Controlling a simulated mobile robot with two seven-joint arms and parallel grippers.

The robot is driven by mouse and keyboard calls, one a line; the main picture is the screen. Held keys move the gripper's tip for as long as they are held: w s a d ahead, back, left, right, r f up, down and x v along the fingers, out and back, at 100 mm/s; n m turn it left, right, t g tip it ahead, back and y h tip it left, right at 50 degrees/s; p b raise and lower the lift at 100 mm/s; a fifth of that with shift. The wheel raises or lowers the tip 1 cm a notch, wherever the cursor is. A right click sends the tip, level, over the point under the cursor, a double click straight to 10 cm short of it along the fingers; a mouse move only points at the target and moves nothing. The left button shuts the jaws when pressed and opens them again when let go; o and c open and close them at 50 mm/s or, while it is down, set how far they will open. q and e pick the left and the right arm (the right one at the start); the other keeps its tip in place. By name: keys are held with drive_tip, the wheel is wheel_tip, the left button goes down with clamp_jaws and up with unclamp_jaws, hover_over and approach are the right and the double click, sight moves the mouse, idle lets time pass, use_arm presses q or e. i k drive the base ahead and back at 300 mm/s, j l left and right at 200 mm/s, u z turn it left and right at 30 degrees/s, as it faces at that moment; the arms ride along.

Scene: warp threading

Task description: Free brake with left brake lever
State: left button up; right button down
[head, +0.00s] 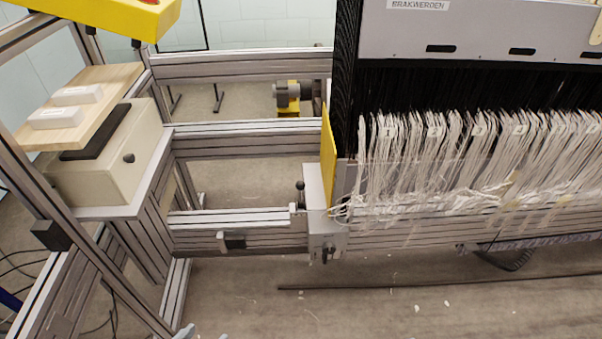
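A small upright lever with a black knob (300,187) stands at the left side of a pale metal bracket (318,182), beside the yellow plate; it looks like the left brake lever, but no label shows. A second dark handle (325,255) sits lower on the same bracket, above the floor. No gripper is clearly in view and nothing touches the lever. Small pale shapes (186,331) show at the bottom edge, too cut off to identify.
White warp threads (440,165) hang at the right, close to the bracket. A yellow plate (328,155) stands behind it. Aluminium rails (240,217) run left to a frame with a beige box (120,160) and wooden board (85,110). Open floor (260,305) lies in front.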

sight(300, 186)
drive_tip(key=i+j+z, duration=0.9)
drive_tip(key=k, duration=0.1)
